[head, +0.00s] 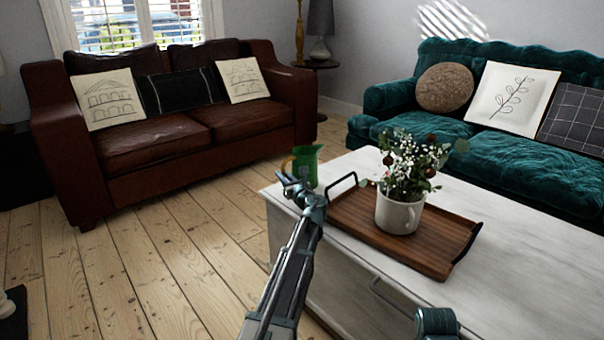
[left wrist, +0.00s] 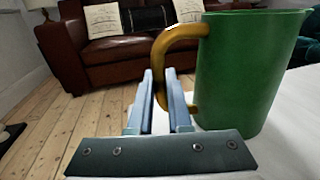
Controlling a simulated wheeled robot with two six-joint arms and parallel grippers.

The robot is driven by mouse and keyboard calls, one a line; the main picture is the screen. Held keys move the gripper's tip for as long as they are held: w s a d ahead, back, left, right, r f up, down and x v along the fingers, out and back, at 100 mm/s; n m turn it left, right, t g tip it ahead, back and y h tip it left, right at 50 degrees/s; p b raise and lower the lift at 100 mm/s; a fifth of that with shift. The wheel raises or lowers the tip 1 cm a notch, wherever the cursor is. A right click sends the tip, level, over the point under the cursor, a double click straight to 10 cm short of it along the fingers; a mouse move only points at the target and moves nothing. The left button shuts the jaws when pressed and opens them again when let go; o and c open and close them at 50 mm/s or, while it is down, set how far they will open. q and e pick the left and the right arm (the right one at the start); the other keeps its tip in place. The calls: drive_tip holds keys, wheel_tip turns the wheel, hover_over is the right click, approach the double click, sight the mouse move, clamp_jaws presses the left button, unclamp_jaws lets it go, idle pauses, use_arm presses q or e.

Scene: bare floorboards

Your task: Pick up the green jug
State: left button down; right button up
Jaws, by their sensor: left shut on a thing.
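The green jug (head: 307,166) stands upright at the far left corner of the white table, its yellow-brown handle toward the left. My left gripper (head: 292,181) reaches it from the front left and is shut on the handle. In the left wrist view the green jug (left wrist: 245,70) fills the right side, and the fingers of my left gripper (left wrist: 160,95) are at its curved handle (left wrist: 162,62). My right gripper does not show clearly; only a part of my arm is at the bottom edge.
A wooden tray (head: 345,217) with a black handle lies on the white table (head: 440,290), close to the jug's right. A white pot (head: 398,213) with flowers stands on it. A brown sofa (head: 160,145) and a teal sofa (head: 400,110) stand behind.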

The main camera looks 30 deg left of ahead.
use_arm(q)
drive_tip(key=shift+r, duration=0.2)
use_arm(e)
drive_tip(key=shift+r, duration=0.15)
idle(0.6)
use_arm(q)
wheel_tip(320, 180, up, 10)
drive_tip(key=p, duration=1)
drive_tip(key=shift+f, duration=0.2)
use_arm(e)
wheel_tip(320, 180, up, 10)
